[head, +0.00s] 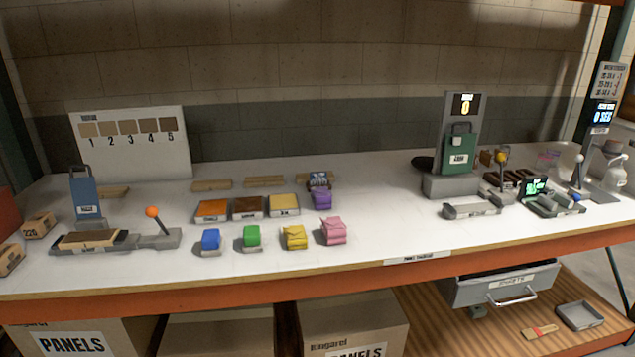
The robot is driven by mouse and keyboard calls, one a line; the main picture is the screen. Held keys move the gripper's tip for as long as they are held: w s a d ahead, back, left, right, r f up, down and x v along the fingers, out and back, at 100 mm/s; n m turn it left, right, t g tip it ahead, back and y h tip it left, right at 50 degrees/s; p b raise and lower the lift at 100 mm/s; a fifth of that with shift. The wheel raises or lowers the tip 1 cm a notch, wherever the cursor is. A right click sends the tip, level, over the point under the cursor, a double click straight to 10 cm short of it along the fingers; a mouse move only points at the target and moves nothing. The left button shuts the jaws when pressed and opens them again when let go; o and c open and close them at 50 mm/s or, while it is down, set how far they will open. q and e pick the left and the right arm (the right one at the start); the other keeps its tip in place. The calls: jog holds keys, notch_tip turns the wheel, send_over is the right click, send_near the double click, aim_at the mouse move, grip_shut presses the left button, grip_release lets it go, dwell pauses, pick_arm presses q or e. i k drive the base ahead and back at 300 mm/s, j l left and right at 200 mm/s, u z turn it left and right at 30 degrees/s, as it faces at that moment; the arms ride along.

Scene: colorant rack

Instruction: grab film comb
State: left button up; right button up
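I cannot pick out a film comb for certain. Neither of my grippers shows in the head view.
The white worktop (385,225) is clear right of the pink pouch (334,231). Coloured pouches and trays stand left of centre. A blue canister (86,195) and orange-knobbed lever (152,212) are at left; a green canister (460,148) is right. A drawer (500,288) hangs below.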

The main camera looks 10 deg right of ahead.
aim_at(316, 177)
jog(key=i+j, duration=0.15)
jog(key=i, duration=0.25)
jog(key=i+j+u, duration=0.1)
jog(key=i, duration=0.3)
